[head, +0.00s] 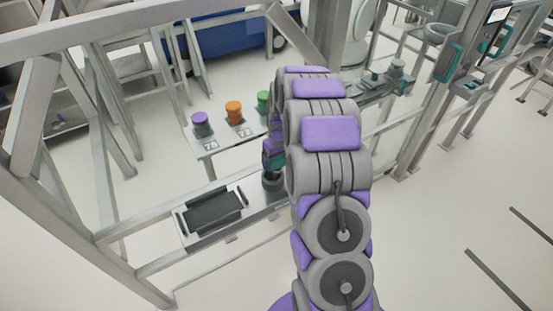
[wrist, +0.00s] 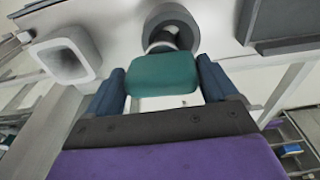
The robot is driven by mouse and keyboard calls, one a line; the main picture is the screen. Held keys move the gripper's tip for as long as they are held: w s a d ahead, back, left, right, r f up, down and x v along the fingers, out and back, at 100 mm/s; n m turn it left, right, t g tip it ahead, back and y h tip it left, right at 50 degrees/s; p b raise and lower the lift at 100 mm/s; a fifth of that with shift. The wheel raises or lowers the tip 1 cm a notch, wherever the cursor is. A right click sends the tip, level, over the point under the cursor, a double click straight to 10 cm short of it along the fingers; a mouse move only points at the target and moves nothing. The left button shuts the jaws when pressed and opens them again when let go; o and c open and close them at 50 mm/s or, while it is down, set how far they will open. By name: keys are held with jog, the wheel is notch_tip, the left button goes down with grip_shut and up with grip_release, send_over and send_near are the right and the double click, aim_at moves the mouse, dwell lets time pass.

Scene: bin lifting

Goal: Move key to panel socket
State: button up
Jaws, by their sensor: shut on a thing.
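The key (wrist: 160,75) has a teal block handle and a pale round shaft in the wrist view. My gripper (wrist: 160,68) is shut on the handle, with a blue finger on each side. The shaft points into or over a grey round holder (wrist: 181,14); I cannot tell how deep it sits. In the head view my gripper (head: 273,155) is at the shelf, above the dark round holder (head: 272,184), partly hidden by my arm. An upright panel (head: 490,40) with a screen and teal handles stands at the far right; I cannot make out a socket on it.
A pale square holder (wrist: 65,55) stands beside the round one. A black tray (head: 213,210) lies on the shelf to the left. Purple (head: 201,122), orange (head: 234,112) and green (head: 263,102) pots stand on a table behind. Metal frame beams (head: 60,190) rise at left.

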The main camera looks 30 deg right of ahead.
jog(key=shift+s+a+f, duration=0.1)
jog(key=shift+a+f, duration=0.15)
jog(key=shift+f, duration=0.3)
jog(key=shift+a+f, duration=0.15)
jog(key=shift+f, duration=0.45)
dwell(0.5)
jog(key=o, duration=1.7)
jog(key=shift+r, duration=0.15)
jog(key=shift+r+p, duration=1)
jog(key=shift+r, duration=3.35)
